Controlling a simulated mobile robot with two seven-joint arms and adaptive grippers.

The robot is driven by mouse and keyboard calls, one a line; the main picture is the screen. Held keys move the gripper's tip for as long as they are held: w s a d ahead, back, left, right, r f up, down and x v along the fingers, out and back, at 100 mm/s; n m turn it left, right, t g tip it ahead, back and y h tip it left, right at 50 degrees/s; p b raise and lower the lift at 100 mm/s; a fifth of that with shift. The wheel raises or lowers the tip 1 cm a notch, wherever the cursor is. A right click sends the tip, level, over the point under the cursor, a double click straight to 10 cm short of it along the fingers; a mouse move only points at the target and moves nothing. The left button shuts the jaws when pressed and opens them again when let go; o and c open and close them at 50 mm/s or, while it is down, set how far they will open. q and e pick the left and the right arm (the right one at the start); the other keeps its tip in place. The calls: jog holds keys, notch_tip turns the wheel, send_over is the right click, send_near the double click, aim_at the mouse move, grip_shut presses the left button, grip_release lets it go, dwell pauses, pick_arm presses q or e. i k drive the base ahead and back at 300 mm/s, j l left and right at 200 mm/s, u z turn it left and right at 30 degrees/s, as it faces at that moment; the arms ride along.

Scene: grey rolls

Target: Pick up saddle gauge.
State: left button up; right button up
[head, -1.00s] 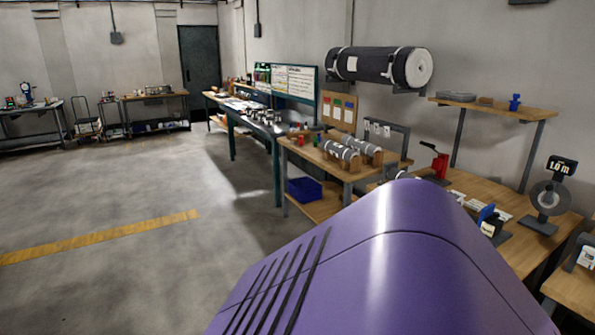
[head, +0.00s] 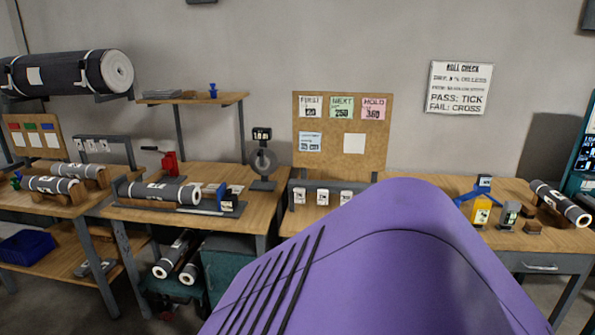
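On the right bench, a blue piece with spread legs and a small dark-faced head (head: 480,189) stands at or on a yellow block (head: 481,211). Its shape fits a saddle gauge, but I cannot be sure from here. Neither of my grippers is in view. My own purple body covers the lower middle of the head view and hides part of the right bench.
The right bench (head: 562,240) also holds a grey device (head: 509,214) and a roll (head: 560,203). The middle bench (head: 255,211) carries a roll (head: 160,191) and a dial stand (head: 263,163). A pinboard (head: 341,135) hangs behind. Little floor shows.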

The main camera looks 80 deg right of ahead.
aim_at(482, 187)
jog(key=z, duration=3.55)
